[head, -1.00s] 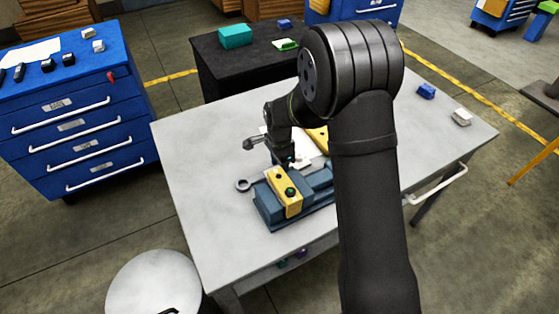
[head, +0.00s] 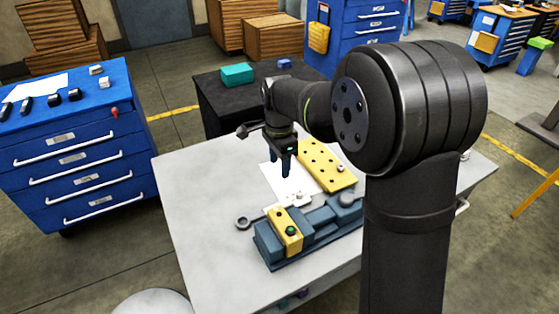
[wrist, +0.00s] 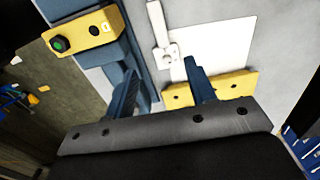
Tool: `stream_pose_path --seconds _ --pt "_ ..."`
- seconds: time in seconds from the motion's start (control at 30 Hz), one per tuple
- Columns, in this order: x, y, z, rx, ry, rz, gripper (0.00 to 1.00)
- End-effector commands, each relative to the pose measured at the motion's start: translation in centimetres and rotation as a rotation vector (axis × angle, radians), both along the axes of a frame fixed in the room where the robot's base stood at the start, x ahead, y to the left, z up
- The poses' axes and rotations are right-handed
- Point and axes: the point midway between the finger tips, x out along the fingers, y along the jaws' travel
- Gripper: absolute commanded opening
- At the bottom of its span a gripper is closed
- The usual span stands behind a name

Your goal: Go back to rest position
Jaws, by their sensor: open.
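My gripper (head: 286,167) hangs above the grey table (head: 205,210), over the white sheet, with nothing between its fingers. In the wrist view my gripper (wrist: 165,88) shows two separated blue-grey fingers. The blue-grey jig (head: 325,226) stands below it and to its right near the front of the table. A yellow block (head: 288,232) with a green button sits on the jig's left end; it also shows in the wrist view (wrist: 85,32). A yellow plate with holes (head: 325,163) lies behind the jig, partly on the white sheet (head: 285,186).
A blue drawer cabinet (head: 75,150) stands at the left, and a black table (head: 225,97) with a teal box (head: 237,74) stands behind. The table's left part is clear. My arm hides its right side.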

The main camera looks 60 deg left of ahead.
Motion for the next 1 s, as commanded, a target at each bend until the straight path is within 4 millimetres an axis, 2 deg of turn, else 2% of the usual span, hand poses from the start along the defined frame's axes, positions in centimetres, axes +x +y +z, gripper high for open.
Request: stream_pose_path --seconds 0.37,0.53,0.67,1.0 --pt "0.0 0.0 0.2 0.000 0.000 0.000 0.51" --pt "0.0 0.0 -0.7 -0.003 0.001 0.000 0.51" --pt "0.0 -0.1 -2.8 -0.005 0.001 0.000 0.51" --pt "0.0 -0.1 -9.6 -0.005 0.001 0.000 0.51"
